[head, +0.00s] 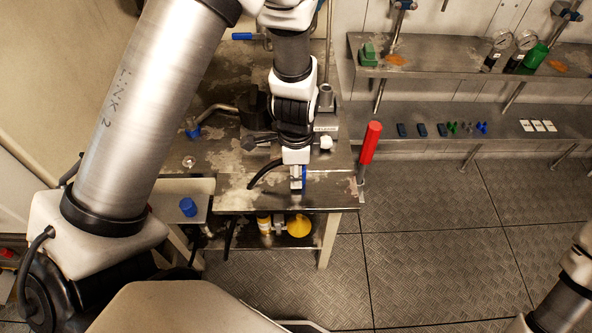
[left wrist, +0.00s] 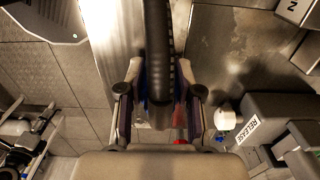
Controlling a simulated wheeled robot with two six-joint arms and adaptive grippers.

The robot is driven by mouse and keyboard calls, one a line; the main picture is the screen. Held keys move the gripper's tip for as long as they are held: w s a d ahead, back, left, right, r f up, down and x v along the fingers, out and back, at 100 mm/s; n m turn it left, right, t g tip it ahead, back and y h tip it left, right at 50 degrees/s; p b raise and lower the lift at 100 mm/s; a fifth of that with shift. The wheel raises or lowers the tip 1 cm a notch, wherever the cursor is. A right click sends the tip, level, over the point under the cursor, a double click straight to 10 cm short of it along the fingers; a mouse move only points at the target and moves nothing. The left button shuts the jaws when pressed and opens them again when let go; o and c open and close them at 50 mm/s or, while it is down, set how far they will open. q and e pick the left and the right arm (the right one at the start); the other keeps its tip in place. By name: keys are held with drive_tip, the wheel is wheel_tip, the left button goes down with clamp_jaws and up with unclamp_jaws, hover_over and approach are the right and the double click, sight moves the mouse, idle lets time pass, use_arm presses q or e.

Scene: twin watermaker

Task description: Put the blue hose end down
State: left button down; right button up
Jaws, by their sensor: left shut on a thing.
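My left gripper (head: 297,182) is shut on the blue hose end (head: 304,177), over the front part of the steel bench (head: 240,200). Only a thin strip of blue shows beside the fingers. The black hose (head: 264,173) curves from the gripper to the left and down past the bench edge. In the left wrist view the hose (left wrist: 158,45) runs between the two fingers of the left gripper (left wrist: 160,98), with slivers of blue beside it. The fingers hide most of the hose end. Whether it touches the bench cannot be told. My right gripper is out of view.
A red-handled upright (head: 371,143) stands at the bench's right edge. A block marked RELEASE (left wrist: 262,124) is close to the gripper. A blue cap (head: 188,207) sits on a lower side ledge at left.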

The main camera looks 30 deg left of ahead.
use_arm(q)
drive_tip(key=c, duration=0.8)
unclamp_jaws()
drive_tip(key=shift+w+f, duration=0.1)
drive_tip(key=shift+w, duration=0.05)
drive_tip(key=shift+o, duration=0.2)
drive_tip(key=shift+r+p, duration=0.2)
drive_tip(key=shift+p, duration=0.1)
wheel_tip(320, 180, up, 12)
drive_tip(key=shift+r+p, duration=0.1)
drive_tip(key=shift+p, duration=0.25)
